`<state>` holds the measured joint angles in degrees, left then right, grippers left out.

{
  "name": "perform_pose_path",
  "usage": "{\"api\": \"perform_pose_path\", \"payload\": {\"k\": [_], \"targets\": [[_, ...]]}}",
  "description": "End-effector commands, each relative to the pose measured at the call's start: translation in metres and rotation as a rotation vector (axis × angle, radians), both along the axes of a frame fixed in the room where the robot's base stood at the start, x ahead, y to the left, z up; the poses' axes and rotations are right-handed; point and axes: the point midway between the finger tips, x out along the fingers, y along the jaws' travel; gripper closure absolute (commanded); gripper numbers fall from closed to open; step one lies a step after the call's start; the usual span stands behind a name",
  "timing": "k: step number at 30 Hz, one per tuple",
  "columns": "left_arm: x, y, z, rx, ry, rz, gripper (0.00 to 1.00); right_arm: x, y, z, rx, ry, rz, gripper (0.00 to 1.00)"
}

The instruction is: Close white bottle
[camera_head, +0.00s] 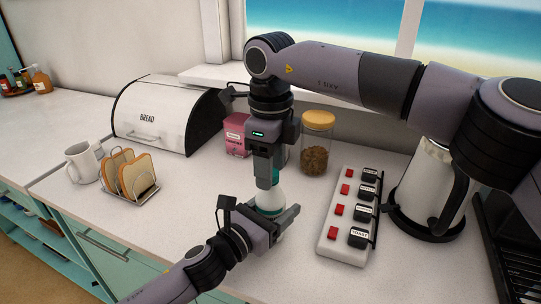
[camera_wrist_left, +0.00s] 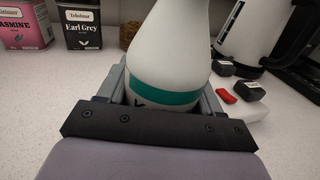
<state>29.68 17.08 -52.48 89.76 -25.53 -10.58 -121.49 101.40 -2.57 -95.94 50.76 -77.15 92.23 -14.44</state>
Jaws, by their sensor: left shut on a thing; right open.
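The white bottle (camera_head: 270,197) stands upright on the counter. In the left wrist view the bottle (camera_wrist_left: 170,55) shows a teal band and a tapering white body; its top is outside that view. My left gripper (camera_head: 272,212) comes in low from the left and is shut on the bottle's lower body; its fingers also flank the bottle in the wrist view (camera_wrist_left: 165,95). My right gripper (camera_head: 268,184) points straight down over the bottle's top and is open. It hides the bottle's mouth, so I cannot tell whether a cap is there.
A white switch panel (camera_head: 329,246) with red buttons and black tags lies right of the bottle. A kettle (camera_head: 425,185) stands farther right. Behind are a glass jar (camera_head: 315,160), a pink tea box (camera_head: 236,133) and a bread bin (camera_head: 155,112). A toast rack (camera_head: 131,190) and mug (camera_head: 82,162) stand left.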

Motion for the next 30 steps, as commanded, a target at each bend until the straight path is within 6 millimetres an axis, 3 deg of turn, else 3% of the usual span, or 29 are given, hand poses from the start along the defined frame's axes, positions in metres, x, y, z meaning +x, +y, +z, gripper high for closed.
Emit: {"api": "perform_pose_path", "payload": {"k": [5, 10, 20, 21, 23, 30], "targets": [[-0.0001, 0.0001, -0.0005, 0.001, 0.001, 0.0, 1.0, 0.0001, -0.0001, -0.0001, 0.0, 0.0, 0.0, 0.47], [-0.0001, 0.0001, -0.0005, 0.001, 0.001, 0.0, 1.0, 0.0001, -0.0001, 0.0001, 0.0, 0.0, 0.0, 0.99], [-0.0001, 0.0001, -0.0005, 0.001, 0.001, 0.0, 1.0, 0.0, 0.0, 0.0002, 0.0, 0.0, -0.005, 1.0], [-0.0001, 0.0001, -0.0005, 0.001, 0.001, 0.0, 1.0, 0.0, 0.0, 0.0002, 0.0, 0.0, -0.005, 0.59], [-0.0001, 0.0001, -0.0005, 0.001, 0.001, 0.0, 1.0, 0.0, 0.0, 0.0002, 0.0, 0.0, -0.005, 0.39], [0.0, 0.0001, -0.0005, 0.001, 0.001, 0.0, 1.0, 0.0, 0.0, 0.0002, 0.0, 0.0, -0.005, 0.39]]}}
